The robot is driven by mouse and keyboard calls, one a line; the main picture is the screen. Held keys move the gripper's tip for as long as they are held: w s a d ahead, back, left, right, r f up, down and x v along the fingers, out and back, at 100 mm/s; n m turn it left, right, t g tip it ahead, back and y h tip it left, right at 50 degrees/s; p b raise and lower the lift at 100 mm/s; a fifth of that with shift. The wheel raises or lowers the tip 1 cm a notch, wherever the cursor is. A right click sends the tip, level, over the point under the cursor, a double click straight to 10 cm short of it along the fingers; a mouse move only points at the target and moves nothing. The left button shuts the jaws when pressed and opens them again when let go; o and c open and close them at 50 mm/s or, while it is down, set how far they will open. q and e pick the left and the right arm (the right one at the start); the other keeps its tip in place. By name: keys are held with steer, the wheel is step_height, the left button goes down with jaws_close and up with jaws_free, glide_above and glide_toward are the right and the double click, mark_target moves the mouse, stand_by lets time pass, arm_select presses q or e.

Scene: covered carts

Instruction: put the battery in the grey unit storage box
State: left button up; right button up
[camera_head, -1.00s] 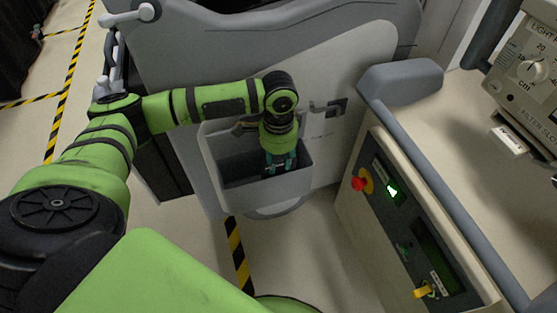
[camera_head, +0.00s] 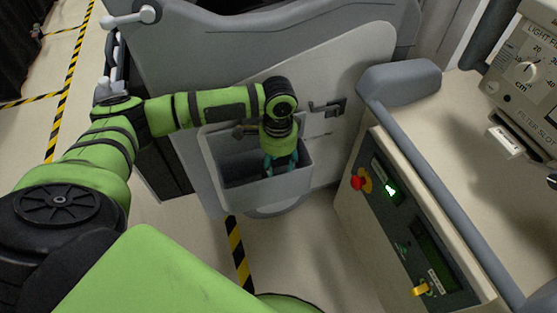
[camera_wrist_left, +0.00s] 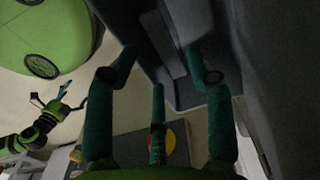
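The grey storage box (camera_head: 266,192) is an open-topped bin on the side of the grey-white unit in the head view. My left gripper (camera_head: 281,168) points down into its mouth, with teal fingers spread. In the left wrist view the left gripper's fingers (camera_wrist_left: 157,85) stand apart with nothing seen held between them. Dark grey walls fill the upper right there. I cannot make out the battery in any view; the box's floor is dark and partly hidden. My right gripper (camera_wrist_left: 60,100) shows small at the left of the wrist view, fingers spread and empty.
A cart with a control panel (camera_head: 403,230), red button (camera_head: 358,184) and yellow knob (camera_head: 420,290) stands to the right. A metal latch (camera_head: 328,108) is on the unit above the box. Floor with striped tape (camera_head: 238,255) is free in front.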

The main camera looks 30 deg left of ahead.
arm_select(q)
steer(key=shift+s+d+f, duration=0.1)
steer(key=shift+s+f, duration=0.05)
arm_select(e)
steer(key=shift+w+r, duration=0.2)
steer(key=shift+w, duration=0.15)
steer(key=shift+a, duration=0.1)
arm_select(q)
steer(key=shift+r, duration=0.3)
steer(key=shift+r+b, duration=0.3)
steer(key=shift+b, duration=0.15)
step_height(320, 180, up, 3)
steer(key=shift+p, duration=0.65)
step_height(320, 180, up, 9)
steer(key=p, duration=0.2)
steer(key=shift+r, duration=0.15)
arm_select(e)
steer(key=shift+w+d+f+t, duration=0.15)
steer(key=shift+f+t, duration=0.15)
steer(key=shift+f, duration=0.2)
steer(key=shift+w+d+f+t, duration=0.15)
steer(key=shift+f+t, duration=0.15)
steer(key=shift+f, duration=0.2)
